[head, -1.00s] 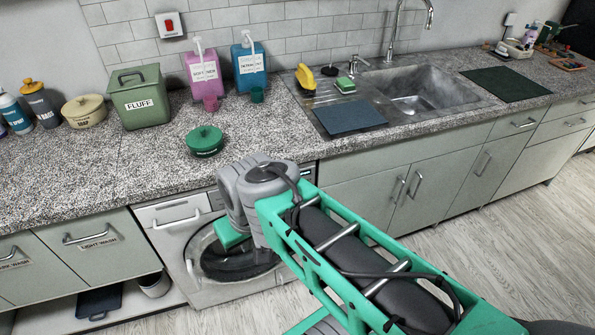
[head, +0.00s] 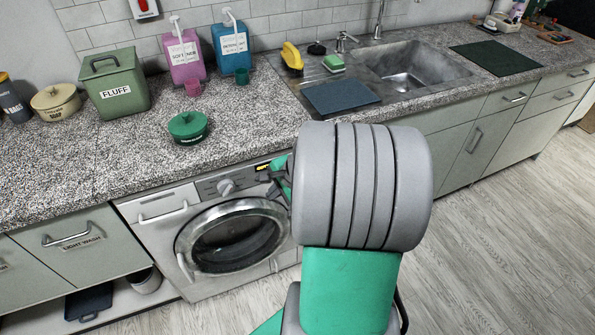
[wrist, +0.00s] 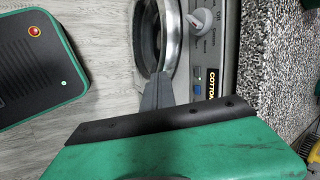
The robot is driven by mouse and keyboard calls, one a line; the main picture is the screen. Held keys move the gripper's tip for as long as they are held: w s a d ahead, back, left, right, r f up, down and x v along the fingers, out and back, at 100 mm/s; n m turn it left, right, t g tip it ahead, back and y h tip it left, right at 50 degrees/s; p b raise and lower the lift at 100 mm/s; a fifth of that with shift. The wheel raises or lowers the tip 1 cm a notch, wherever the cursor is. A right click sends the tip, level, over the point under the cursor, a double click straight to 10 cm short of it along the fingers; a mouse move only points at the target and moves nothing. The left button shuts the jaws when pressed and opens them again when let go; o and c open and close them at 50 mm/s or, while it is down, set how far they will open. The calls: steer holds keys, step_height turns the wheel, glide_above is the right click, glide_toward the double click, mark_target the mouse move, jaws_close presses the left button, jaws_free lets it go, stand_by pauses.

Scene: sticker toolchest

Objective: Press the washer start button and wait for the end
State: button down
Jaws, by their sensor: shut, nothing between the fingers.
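The washer (head: 160,215) stands under the counter, its round door (head: 235,240) shut. Its control panel (head: 207,188) has a dial (head: 225,187) and a small lit display (head: 263,167). In the wrist view the dial (wrist: 201,23) and a display reading COTTON (wrist: 212,82) show, with a small blue mark (wrist: 197,70) beside the display. I cannot single out the start button. In the head view my gripper (head: 272,185) is at the panel's right end, partly hidden by my arm; contact cannot be told.
The counter above holds a green lidded pot (head: 188,128), a FLUFF bin (head: 115,90), a pink bottle (head: 183,60) and a blue bottle (head: 231,50). A sink (head: 405,65) lies to the right. The floor (head: 490,235) in front is clear.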

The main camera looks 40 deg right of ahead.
steer(key=s+d+f+m+t, duration=0.1)
steer(key=d+f+m, duration=0.2)
steer(key=d+m, duration=0.3)
steer(key=s+d+f+m+t+h+b, duration=0.1)
steer(key=s+d+f+m+t, duration=0.1)
steer(key=d+m, duration=0.5)
steer(key=shift+s+f+t, duration=0.3)
steer(key=shift+f, duration=0.55)
steer(key=w+d+b, duration=0.2)
steer(key=w, duration=0.6)
steer(key=shift+w+d+b, duration=0.2)
steer(key=shift+w+b, duration=0.05)
steer(key=shift+b, duration=0.15)
steer(key=shift+w+d, duration=0.1)
steer(key=shift+w, duration=0.3)
